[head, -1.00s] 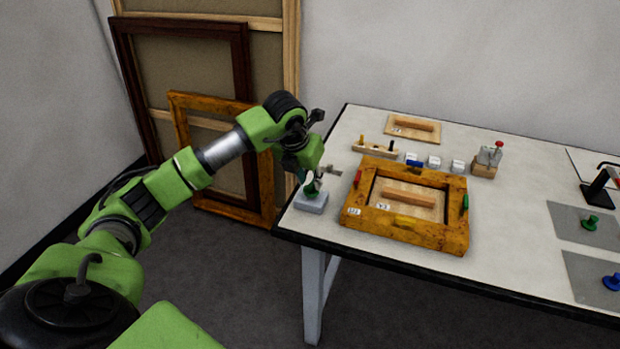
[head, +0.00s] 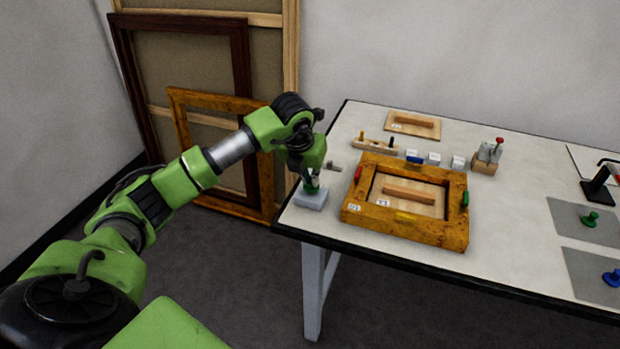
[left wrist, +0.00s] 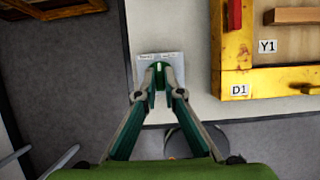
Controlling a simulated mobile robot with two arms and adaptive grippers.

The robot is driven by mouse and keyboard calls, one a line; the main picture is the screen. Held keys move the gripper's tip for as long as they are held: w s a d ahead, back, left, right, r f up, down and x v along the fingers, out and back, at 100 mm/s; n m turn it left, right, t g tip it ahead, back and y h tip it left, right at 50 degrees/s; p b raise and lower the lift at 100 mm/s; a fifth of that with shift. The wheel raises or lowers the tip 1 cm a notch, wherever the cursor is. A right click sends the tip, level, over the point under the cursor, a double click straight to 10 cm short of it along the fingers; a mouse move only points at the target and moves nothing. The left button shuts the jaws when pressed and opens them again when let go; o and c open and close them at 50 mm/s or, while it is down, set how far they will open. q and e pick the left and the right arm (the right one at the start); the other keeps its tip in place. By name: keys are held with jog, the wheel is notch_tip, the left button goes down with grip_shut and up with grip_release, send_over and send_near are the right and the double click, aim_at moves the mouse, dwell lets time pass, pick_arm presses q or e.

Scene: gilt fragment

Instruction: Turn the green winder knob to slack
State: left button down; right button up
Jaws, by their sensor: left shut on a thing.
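The green winder knob (head: 312,188) stands on a small pale grey block (head: 311,200) at the table's near left corner. My left gripper (head: 311,181) points down over the block. In the left wrist view its fingers (left wrist: 159,76) come together over the block (left wrist: 146,68), shut on the knob. The fingers hide most of the knob, so its turn angle cannot be read. The block has small print along its far edge in that view, too small to read. My right gripper is not in view.
A gilt frame (head: 455,234) with coloured clips lies just right of the block; its corner labelled D1 (left wrist: 236,84) is near in the wrist view. Small white blocks (head: 434,159) and a wooden peg rack (head: 375,147) stand behind. Large frames (head: 180,40) lean on the wall.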

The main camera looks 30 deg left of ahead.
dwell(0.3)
pick_arm(q)
jog(key=c, duration=2.2)
grip_release()
jog(key=shift+o, duration=0.2)
jog(key=v, duration=1.2)
jog(key=shift+s, duration=0.1)
